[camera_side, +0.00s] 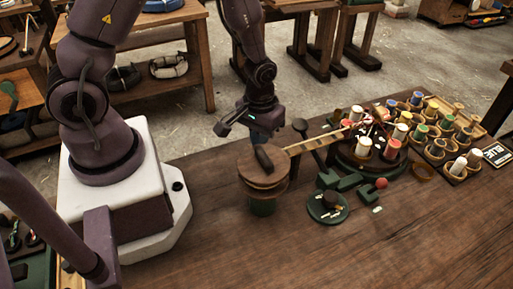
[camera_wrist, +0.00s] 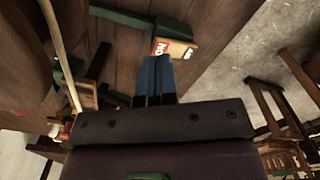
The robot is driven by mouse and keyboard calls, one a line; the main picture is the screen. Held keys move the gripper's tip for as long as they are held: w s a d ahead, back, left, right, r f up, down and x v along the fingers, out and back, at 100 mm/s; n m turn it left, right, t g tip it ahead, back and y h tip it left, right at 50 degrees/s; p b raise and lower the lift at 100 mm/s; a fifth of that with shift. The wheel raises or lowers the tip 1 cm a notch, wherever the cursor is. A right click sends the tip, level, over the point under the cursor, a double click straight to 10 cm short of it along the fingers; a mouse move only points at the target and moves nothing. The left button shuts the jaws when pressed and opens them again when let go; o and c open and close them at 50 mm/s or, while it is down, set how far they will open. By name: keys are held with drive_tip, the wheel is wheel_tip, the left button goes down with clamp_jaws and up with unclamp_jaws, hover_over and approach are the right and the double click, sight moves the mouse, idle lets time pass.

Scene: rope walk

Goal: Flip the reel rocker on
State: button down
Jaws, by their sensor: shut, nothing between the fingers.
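My gripper (camera_side: 258,137) is low over the bench's far edge, behind the round wooden reel (camera_side: 262,180). In the wrist view its blue fingers (camera_wrist: 154,76) are shut together and hold nothing. Just beyond the fingertips, a small green block (camera_wrist: 178,28) carries an orange and white label (camera_wrist: 172,48) with partly readable lettering. This looks like the reel rocker's housing. The fingertips overlap the label's lower edge in the picture; I cannot tell whether they touch it. The rocker's lever and its position cannot be made out. In the side view the reel and arm hide this spot.
A pale flat strip (camera_side: 318,138) runs from the reel to a dark round stand (camera_side: 368,164) with spools. A tray of spools (camera_side: 450,135) is at the right. Green blocks and a green disc (camera_side: 327,207) lie right of the reel. The bench front (camera_side: 330,255) is clear.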

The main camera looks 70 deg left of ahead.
drive_tip(key=shift+f, duration=1.35)
drive_tip(key=shift+r, duration=4)
drive_tip(key=shift+s, duration=0.15)
drive_tip(key=s+d+r+m+t, duration=0.1)
drive_tip(key=s+r, duration=0.4)
drive_tip(key=r, duration=0.6)
drive_tip(key=s+d+r+m+t, duration=0.1)
drive_tip(key=s+r+m+t, duration=0.3)
drive_tip(key=r, duration=0.7)
drive_tip(key=shift+s+r+m+t, duration=0.3)
drive_tip(key=shift+s+m, duration=0.2)
drive_tip(key=shift+s, duration=0.05)
